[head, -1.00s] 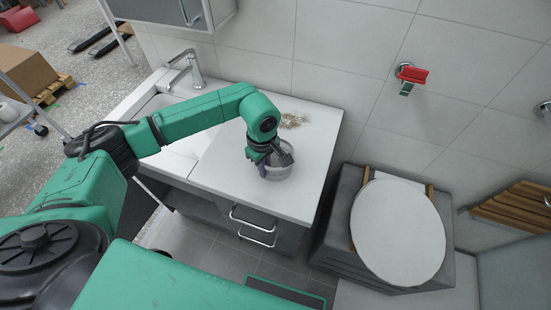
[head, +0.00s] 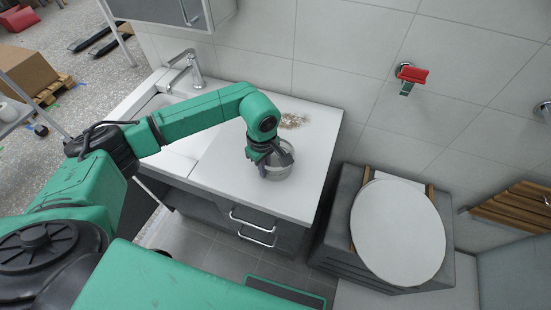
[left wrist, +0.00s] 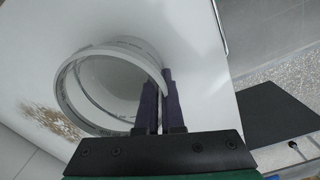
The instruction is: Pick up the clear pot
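The clear pot (head: 278,173), a round see-through vessel with a pale rim, stands upright on the white countertop. In the left wrist view the pot (left wrist: 72,92) shows its open ring-shaped mouth. My left gripper (head: 268,160) is at the pot's rim, reaching down from above. In the left wrist view its two dark fingers (left wrist: 160,90) are close together with the pot's wall between them, one finger inside the mouth and one outside. The pot's base appears to rest on the counter. My right gripper is not in view.
The countertop (head: 312,150) is clear to the right of the pot. A small brownish speckled patch (head: 292,120) lies behind it. A sink with a tap (head: 186,68) is at the left. Drawer handles (head: 252,226) stick out below the front edge. A toilet (head: 398,232) stands at the right.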

